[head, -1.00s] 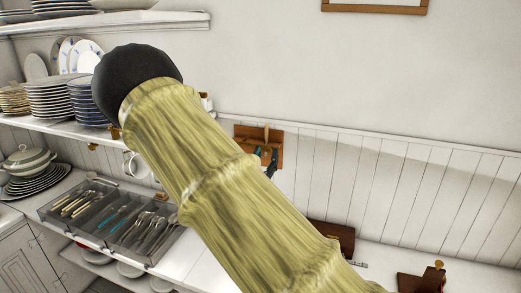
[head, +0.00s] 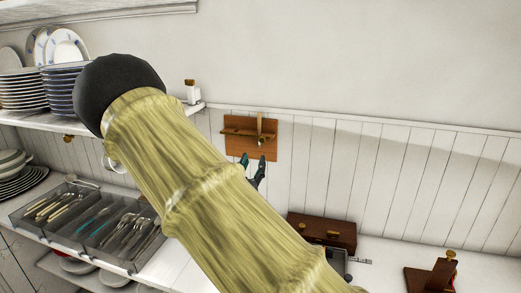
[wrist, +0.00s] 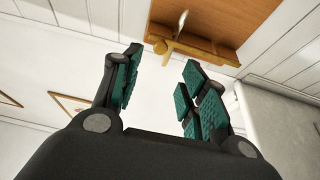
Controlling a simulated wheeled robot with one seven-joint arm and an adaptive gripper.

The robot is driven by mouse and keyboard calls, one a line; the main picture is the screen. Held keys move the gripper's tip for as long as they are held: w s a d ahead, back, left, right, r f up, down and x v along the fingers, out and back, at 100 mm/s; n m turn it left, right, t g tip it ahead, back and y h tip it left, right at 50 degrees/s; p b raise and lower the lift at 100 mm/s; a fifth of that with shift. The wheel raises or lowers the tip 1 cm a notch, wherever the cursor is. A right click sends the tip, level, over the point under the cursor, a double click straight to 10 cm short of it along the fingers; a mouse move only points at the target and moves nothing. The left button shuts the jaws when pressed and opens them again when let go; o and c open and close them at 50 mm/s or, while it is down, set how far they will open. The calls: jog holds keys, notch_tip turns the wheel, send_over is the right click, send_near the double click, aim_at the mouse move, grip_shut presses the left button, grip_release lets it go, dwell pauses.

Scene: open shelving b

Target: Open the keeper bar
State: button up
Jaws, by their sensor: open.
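A brown wooden board (head: 235,148) hangs on the panelled wall, with a thin wooden bar (head: 236,132) running across it; this looks like the keeper bar. A pale upright piece (head: 260,124) crosses it near its right part. In the wrist view the board (wrist: 215,18) is at the top, with the bar (wrist: 205,52) along its near edge and a rounded knob (wrist: 160,47) near the bar's left end. My gripper (head: 253,163), with teal pads, is just below the board. In the wrist view my gripper (wrist: 162,62) is open and empty, its fingertips short of the bar.
A counter below holds a dark brown box (head: 322,230) with knobs and a wooden piece (head: 432,278) at the right. A grey cutlery tray (head: 90,228) and shelved plates (head: 25,92) are at left. The wall to the board's right is clear.

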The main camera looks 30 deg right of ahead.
aim_at(262, 141)
jog(key=p+x, duration=0.4)
jog(key=x, duration=0.5)
jog(key=shift+w+d+r, duration=0.1)
jog(key=shift+w+d, duration=0.1)
jog(key=shift+w+d+r+p, duration=0.1)
jog(key=shift+w+d+p, duration=0.2)
jog(key=shift+w+d, duration=0.15)
jog(key=shift+s, duration=0.1)
grip_shut()
